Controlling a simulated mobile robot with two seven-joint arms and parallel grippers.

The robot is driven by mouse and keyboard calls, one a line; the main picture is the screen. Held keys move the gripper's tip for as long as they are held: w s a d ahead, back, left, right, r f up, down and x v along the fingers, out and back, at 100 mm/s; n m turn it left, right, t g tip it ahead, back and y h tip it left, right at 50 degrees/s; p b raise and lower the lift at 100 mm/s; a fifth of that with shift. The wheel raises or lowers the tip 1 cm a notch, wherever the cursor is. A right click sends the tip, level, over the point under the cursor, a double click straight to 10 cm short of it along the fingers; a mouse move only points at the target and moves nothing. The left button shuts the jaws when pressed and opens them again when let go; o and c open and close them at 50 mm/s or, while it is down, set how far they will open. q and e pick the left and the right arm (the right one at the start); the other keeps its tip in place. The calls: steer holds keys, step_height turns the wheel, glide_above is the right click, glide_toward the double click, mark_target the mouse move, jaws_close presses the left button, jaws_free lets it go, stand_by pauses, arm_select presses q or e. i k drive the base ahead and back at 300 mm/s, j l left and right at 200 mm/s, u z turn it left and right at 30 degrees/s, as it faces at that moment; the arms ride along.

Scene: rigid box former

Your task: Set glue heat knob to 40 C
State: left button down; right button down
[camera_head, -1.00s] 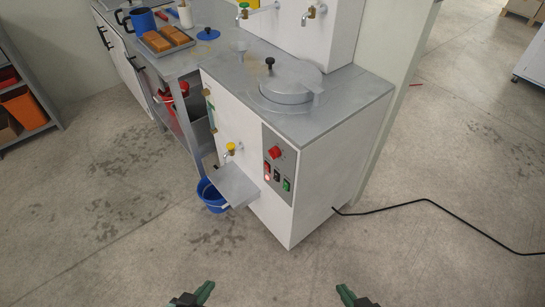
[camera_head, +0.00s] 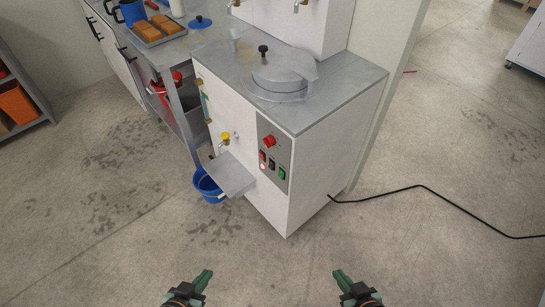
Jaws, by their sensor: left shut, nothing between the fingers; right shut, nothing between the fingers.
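The red heat knob (camera_head: 269,141) sits at the top of the grey control panel (camera_head: 284,159) on the front of the white glue machine (camera_head: 308,185). Its scale and setting are too small to read. Below the knob are several small switches, one red, one lit and one green (camera_head: 282,174). My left gripper (camera_head: 207,274) is shut and empty at the bottom of the view, over the floor. My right gripper (camera_head: 338,273) is shut and empty to the right of it. Both are well apart from the knob and the machine.
A metal shelf (camera_head: 230,176) juts from the machine's front below a yellow-handled tap (camera_head: 225,137). A blue bucket (camera_head: 207,187) is under it. A black cable (camera_head: 427,188) runs right across the floor. The floor in front is clear.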

mark_target(269, 141)
steer(key=z, duration=0.85)
steer(key=i+j+z, duration=0.1)
steer(key=j+z, duration=0.9)
steer(key=j, duration=0.25)
steer(key=k+j+z, duration=0.1)
steer(key=j+z, duration=0.15)
steer(key=j, duration=0.25)
steer(key=k+j+z, duration=0.1)
steer(key=j, duration=0.35)
steer(key=k+j, duration=0.1)
steer(key=j, duration=0.35)
steer(key=k+j, duration=0.1)
steer(key=j, duration=0.3)
steer(key=k+j, duration=0.1)
steer(key=j, duration=0.65)
steer(key=k+j+z, duration=0.1)
steer(key=j, duration=0.3)
steer(key=k, duration=0.05)
